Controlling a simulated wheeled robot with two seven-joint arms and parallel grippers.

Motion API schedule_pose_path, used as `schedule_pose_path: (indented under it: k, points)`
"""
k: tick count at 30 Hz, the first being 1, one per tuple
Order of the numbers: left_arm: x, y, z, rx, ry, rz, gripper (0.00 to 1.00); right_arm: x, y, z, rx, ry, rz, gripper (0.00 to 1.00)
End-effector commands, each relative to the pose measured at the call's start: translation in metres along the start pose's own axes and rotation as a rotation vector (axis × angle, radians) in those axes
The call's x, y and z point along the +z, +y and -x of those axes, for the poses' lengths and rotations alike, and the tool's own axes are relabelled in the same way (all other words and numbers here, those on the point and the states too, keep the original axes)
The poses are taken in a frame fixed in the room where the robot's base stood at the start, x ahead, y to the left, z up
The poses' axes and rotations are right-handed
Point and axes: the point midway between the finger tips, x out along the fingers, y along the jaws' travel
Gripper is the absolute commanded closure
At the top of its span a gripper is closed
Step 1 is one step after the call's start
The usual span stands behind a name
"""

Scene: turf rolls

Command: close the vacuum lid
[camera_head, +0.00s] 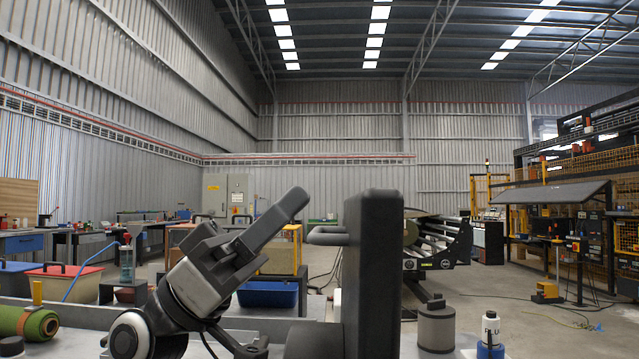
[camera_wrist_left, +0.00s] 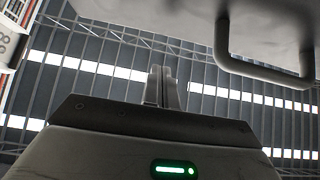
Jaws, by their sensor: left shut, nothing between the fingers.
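The vacuum lid (camera_head: 373,270) stands upright as a thick dark slab in the middle of the head view, seen nearly edge-on. Its handle (camera_head: 328,236) sticks out to the left near the top. In the left wrist view the lid's pale face (camera_wrist_left: 275,22) fills the top right, with the bar handle (camera_wrist_left: 262,66) hanging from it. My left gripper (camera_head: 297,199) is shut and empty, pointing up and right, left of the lid. Its fingers (camera_wrist_left: 162,82) show left of the handle, apart from it in the picture. My right gripper is not in view.
A green roll (camera_head: 28,323) lies at the left front. A grey canister (camera_head: 436,328) and a white bottle with a blue base (camera_head: 490,335) stand right of the lid. A red-lidded bin (camera_head: 62,278) and a blue tub (camera_head: 268,294) are further back.

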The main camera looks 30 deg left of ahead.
Motion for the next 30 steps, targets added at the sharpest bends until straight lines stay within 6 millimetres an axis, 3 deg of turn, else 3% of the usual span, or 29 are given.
schedule_pose_path:
  k: [8,23,30]
  points:
    - [0.024,0.0,-0.021,-0.002,0.0,0.005,1.0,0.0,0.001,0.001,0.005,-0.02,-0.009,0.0]
    - [0.028,0.0,-0.025,-0.002,-0.007,0.004,1.0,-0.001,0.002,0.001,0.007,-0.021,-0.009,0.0]
    - [0.048,0.0,-0.053,0.0,-0.082,0.005,1.0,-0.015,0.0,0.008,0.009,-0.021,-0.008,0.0]
